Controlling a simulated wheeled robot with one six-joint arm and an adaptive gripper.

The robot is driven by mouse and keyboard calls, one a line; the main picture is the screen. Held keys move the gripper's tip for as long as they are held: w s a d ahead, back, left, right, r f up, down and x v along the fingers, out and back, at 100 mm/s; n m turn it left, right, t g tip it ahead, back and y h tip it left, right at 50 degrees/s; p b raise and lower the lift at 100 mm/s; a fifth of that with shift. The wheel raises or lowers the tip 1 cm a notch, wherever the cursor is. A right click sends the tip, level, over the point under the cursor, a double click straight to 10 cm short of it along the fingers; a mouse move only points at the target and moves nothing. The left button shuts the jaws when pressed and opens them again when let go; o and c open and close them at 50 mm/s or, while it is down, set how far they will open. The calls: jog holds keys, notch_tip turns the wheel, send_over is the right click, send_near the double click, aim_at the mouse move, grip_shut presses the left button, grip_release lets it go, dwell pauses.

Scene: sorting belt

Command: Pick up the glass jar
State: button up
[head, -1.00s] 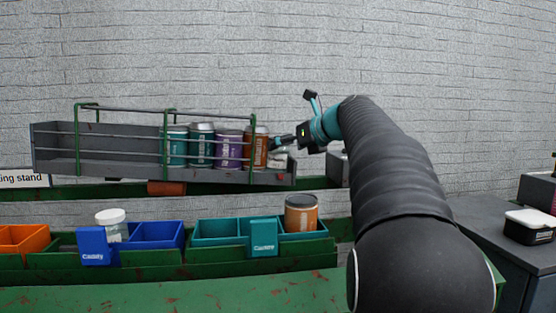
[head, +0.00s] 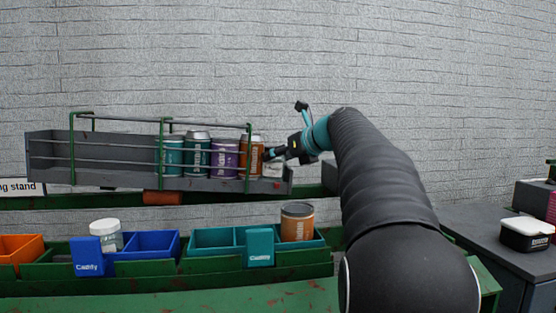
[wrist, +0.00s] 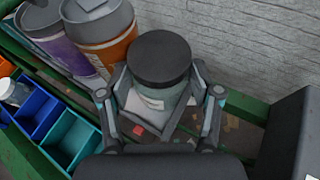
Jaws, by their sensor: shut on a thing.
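The glass jar (wrist: 172,98) has a dark round lid and a pale label, and stands upright between my fingers in the wrist view. My gripper (wrist: 160,101) is shut on it, one finger on each side of the body below the lid. In the head view my gripper (head: 269,156) is at the right end of the grey rack (head: 90,175), right of an orange can (head: 250,157). There the jar is mostly hidden, with only a pale patch (head: 273,169) showing below the fingers.
A purple can (head: 224,158) and teal cans (head: 197,155) stand left of the orange can, behind the rack's green rails. Below are a blue caddy (head: 155,243) with a white-lidded jar (head: 106,236) and a teal caddy (head: 212,238) with an orange jar (head: 297,223). A lunchbox (head: 526,235) sits at right.

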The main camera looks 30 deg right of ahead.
jog(key=shift+r+p, duration=1.35)
jog(key=shift+p, duration=0.15)
jog(key=shift+r+p, duration=0.4)
jog(key=shift+r, duration=0.4)
jog(key=s+d+r, duration=0.7)
jog(key=s+d, duration=0.1)
jog(key=s+a+r, duration=0.1)
jog(key=s+r, duration=0.1)
jog(key=s, duration=0.3)
jog(key=s+a+r, duration=0.1)
jog(key=s, duration=0.4)
jog(key=shift+s+a+r, duration=0.3)
jog(key=shift+r, duration=0.05)
dwell(1.7)
